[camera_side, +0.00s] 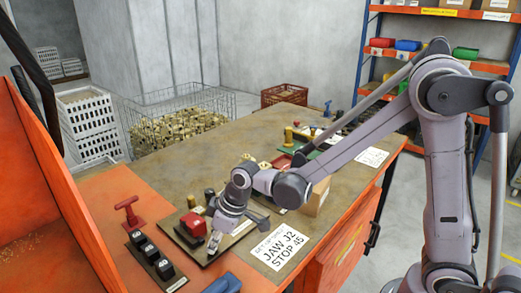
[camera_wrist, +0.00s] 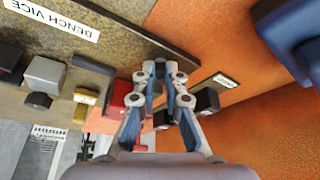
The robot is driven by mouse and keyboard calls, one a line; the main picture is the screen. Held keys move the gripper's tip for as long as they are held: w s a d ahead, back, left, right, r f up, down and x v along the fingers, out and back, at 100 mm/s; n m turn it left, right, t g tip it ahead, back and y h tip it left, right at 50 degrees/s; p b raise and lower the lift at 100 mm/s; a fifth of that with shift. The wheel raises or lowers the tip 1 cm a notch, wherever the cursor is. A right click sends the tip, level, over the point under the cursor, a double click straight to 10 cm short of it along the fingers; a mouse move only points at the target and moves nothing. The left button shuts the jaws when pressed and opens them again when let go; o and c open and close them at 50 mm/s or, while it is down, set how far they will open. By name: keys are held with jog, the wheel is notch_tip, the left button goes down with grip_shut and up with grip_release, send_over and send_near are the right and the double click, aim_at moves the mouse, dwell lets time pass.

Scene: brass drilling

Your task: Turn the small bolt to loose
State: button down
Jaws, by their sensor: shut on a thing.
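My gripper (camera_side: 213,241) points down at the dark base board of the bench vice, close to the bench's front left part. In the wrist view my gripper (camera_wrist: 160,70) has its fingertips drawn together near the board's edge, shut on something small. The fingertips hide most of it; I take it to be the small bolt, but its head and angle do not show clearly. A red block (camera_side: 193,223) stands on the board just left of my gripper; it also shows in the wrist view (camera_wrist: 121,97). The "BENCH VICE" label (camera_wrist: 52,17) appears upside down.
Black numbered blocks (camera_side: 150,256) and a red T-handle (camera_side: 127,211) stand on the orange surface at left. A "JAW J2 STOP 45" card (camera_side: 280,246) lies right of my gripper. Grey and brass blocks (camera_wrist: 85,97) sit nearby. Small fittings (camera_side: 300,135) occupy the bench's far right.

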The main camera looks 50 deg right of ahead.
jog(key=n+g+y, duration=0.1)
jog(key=n, duration=0.2)
jog(key=n+g, duration=0.1)
jog(key=n, duration=0.2)
jog(key=shift+w+d+y, duration=0.15)
jog(key=shift+w+y, duration=0.05)
jog(key=shift+y, duration=0.2)
jog(key=shift+w+n+g, duration=0.1)
jog(key=shift+n+g, duration=0.4)
jog(key=shift+n, duration=0.9)
jog(key=shift+w+n+g, duration=0.1)
jog(key=shift+n+g, duration=0.4)
jog(key=shift+n, duration=0.9)
jog(key=c, duration=1.4)
grip_release()
jog(key=shift+v, duration=4.05)
jog(key=shift+d+f, duration=0.1)
